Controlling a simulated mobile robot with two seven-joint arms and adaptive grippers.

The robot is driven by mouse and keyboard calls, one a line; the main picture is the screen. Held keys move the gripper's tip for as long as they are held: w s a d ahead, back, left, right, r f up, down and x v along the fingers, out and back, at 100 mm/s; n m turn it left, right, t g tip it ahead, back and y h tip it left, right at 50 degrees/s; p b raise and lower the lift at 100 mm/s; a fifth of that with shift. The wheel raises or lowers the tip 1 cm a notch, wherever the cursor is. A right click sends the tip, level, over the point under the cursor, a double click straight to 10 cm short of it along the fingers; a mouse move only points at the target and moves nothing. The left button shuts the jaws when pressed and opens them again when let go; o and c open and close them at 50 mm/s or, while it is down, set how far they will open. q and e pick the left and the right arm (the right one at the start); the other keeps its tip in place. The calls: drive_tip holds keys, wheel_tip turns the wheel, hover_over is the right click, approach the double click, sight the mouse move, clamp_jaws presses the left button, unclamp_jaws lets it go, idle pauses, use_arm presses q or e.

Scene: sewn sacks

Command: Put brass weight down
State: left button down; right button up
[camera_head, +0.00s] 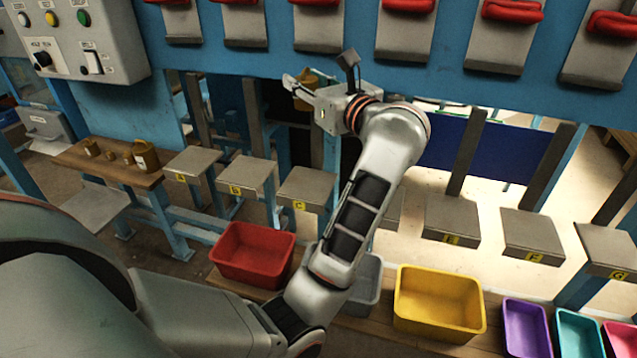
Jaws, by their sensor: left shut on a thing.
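My left gripper (302,90) reaches up and away at the upper middle of the head view, its fingers pointing left. It is shut on a brass weight (307,88), partly hidden by the fingers, and holds it in the air behind and above the plate marked C (306,187). More brass weights stand on a wooden table at the left: a large one (146,155) and smaller ones, including one at the table's left end (92,147). My right gripper is out of view.
The wooden table (110,168) has bare room around the weights. Grey lettered plates, such as A (191,163) and B (248,173), run rightward. Below stand red (252,255) and yellow (440,305) bins and several others. A blue frame with red-clamped panels (500,40) lies above.

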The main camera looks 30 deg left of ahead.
use_arm(q)
drive_tip(key=shift+f, duration=0.3)
wheel_tip(320, 180, down, 18)
drive_tip(key=shift+a+f+b, duration=0.1)
drive_tip(key=shift+f+b, duration=0.05)
drive_tip(key=shift+b, duration=0.6)
drive_tip(key=shift+f, duration=0.35)
